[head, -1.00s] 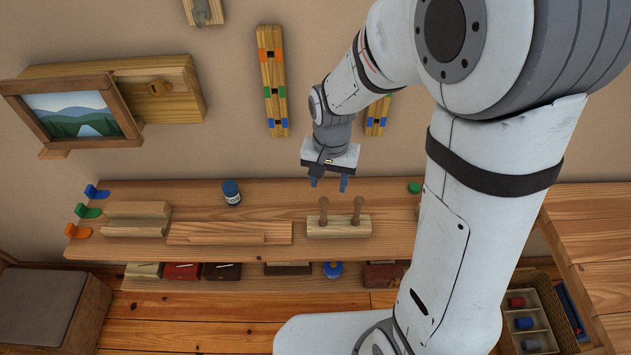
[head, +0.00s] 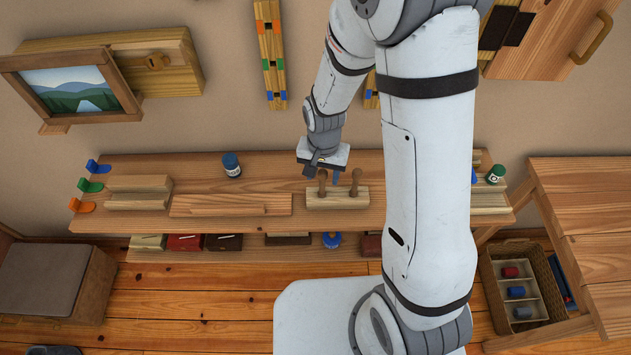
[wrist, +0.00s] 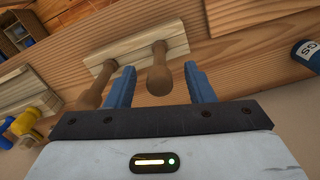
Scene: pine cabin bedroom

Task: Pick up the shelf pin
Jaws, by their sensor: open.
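Two brown wooden pins stand upright in a pale wooden block (head: 349,201) on the shelf: a left pin (head: 322,184) and a right pin (head: 356,182). I cannot tell from looks which is called the shelf pin. My gripper (head: 323,175) is open, with blue fingers at the left pin. In the wrist view, one pin (wrist: 160,78) shows between the open fingers (wrist: 162,80), with visible gaps on both sides. The other pin (wrist: 95,90) shows just outside the left finger. Depth between fingers and pin is hard to judge.
A blue-capped jar (head: 232,165) stands left of the block. Blue, green and orange hooks (head: 90,186) line the left end. A green-capped jar (head: 495,174) stands right. A basket (head: 530,285) sits below.

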